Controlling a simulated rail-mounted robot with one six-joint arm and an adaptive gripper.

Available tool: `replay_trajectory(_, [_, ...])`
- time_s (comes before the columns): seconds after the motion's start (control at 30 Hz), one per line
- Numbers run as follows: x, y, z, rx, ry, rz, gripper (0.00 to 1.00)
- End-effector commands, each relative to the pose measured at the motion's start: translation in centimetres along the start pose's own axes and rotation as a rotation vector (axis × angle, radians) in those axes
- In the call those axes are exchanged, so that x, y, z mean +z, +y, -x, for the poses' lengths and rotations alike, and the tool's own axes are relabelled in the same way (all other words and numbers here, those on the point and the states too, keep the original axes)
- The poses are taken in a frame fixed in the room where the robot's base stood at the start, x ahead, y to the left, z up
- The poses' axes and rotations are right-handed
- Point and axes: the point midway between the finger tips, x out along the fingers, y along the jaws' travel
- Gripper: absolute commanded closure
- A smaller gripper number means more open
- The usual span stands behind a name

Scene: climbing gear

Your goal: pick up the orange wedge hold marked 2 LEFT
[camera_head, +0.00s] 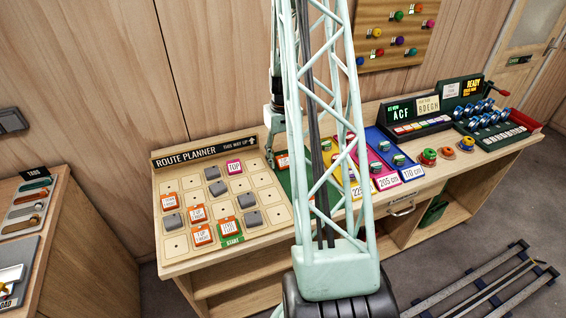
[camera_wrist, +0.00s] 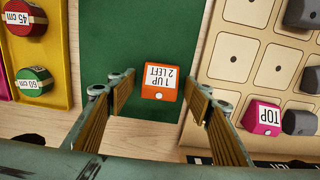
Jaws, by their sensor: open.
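An orange wedge hold (camera_wrist: 158,82) lies on a green mat (camera_wrist: 150,30) in the wrist view. Its white label reads 1 UP 2 LEFT, upside down. My gripper (camera_wrist: 161,100) is open and empty, with one finger on each side of the wedge in the picture and gaps on both sides. I cannot tell how far above the mat the fingertips are. In the head view a small part of the orange wedge (camera_head: 282,161) shows beside my arm, which hides much of the mat.
The route planner board (camera_head: 182,245) is left of the mat in the head view, with grey blocks, labelled orange wedges and a pink TOP block (camera_wrist: 264,115). A yellow tray (camera_wrist: 50,75) with round holds is at the mat's left in the wrist view.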

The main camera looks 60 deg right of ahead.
Motion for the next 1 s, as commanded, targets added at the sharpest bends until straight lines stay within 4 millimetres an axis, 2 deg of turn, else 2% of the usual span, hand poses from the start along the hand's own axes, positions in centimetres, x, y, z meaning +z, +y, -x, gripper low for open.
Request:
replay_trajectory(0.1, [0.0, 0.0, 0.0, 0.000, 0.000, 0.000, 0.53])
replay_trajectory(0.4, [0.0, 0.0, 0.0, 0.000, 0.000, 0.000, 0.80])
replay_trajectory(0.77, [0.0, 0.0, 0.1, 0.000, 0.000, 0.000, 0.80])
replay_trajectory(1.0, [0.0, 0.0, 1.1, 0.000, 0.001, 0.000, 0.80])
